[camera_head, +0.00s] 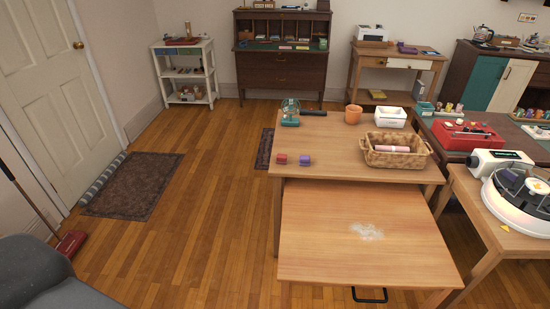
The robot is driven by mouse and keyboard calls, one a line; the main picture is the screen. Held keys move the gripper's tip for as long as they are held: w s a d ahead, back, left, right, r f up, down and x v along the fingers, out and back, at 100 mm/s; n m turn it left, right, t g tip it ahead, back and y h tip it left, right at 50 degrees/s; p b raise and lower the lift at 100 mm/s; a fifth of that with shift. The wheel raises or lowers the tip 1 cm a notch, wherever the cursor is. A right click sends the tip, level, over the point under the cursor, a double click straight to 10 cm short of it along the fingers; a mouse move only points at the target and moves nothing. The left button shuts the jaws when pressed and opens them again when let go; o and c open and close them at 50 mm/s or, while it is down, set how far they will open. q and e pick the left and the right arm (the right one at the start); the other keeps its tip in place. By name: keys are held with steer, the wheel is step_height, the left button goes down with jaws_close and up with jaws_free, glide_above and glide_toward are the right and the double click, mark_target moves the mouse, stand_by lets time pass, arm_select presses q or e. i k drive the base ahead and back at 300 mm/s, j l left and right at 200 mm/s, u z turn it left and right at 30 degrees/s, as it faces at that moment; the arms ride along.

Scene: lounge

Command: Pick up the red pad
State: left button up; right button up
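A small red block-like item (282,159) sits on the near left part of the wooden table (335,150). It is the closest match to the red pad, but it is too small to tell for sure. A similar purple item (305,160) sits just to its right, slightly apart. Neither of my grippers is in view.
A wicker basket (368,155), an orange pot (353,114), a white container (390,117) and a glass-topped teal item (290,113) stand on the table. A lower wooden surface (340,245) with a pale smudge juts out in front. Floor to the left is open, with a dark rug (133,186).

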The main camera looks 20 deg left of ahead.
mark_target(282, 159)
steer(key=j+z, duration=0.2)
steer(key=j, duration=0.4)
steer(key=j+z, duration=0.2)
steer(key=j, duration=0.4)
steer(key=k+j+z, duration=0.2)
steer(key=j, duration=0.35)
steer(key=i+j+z, duration=0.2)
steer(key=j, duration=0.25)
steer(key=j+z, duration=0.2)
steer(key=j, duration=0.2)
steer(key=i+j+z, duration=0.2)
steer(key=j, duration=0.25)
steer(key=j+z, duration=0.2)
steer(key=j, duration=0.2)
steer(key=i+j+z, duration=0.1)
steer(key=j, duration=0.2)
steer(key=i+j+z, duration=0.1)
steer(key=j, duration=0.25)
steer(key=i+j+z, duration=0.1)
steer(key=i+j, duration=0.25)
steer(key=j, duration=0.35)
steer(key=z, duration=0.05)
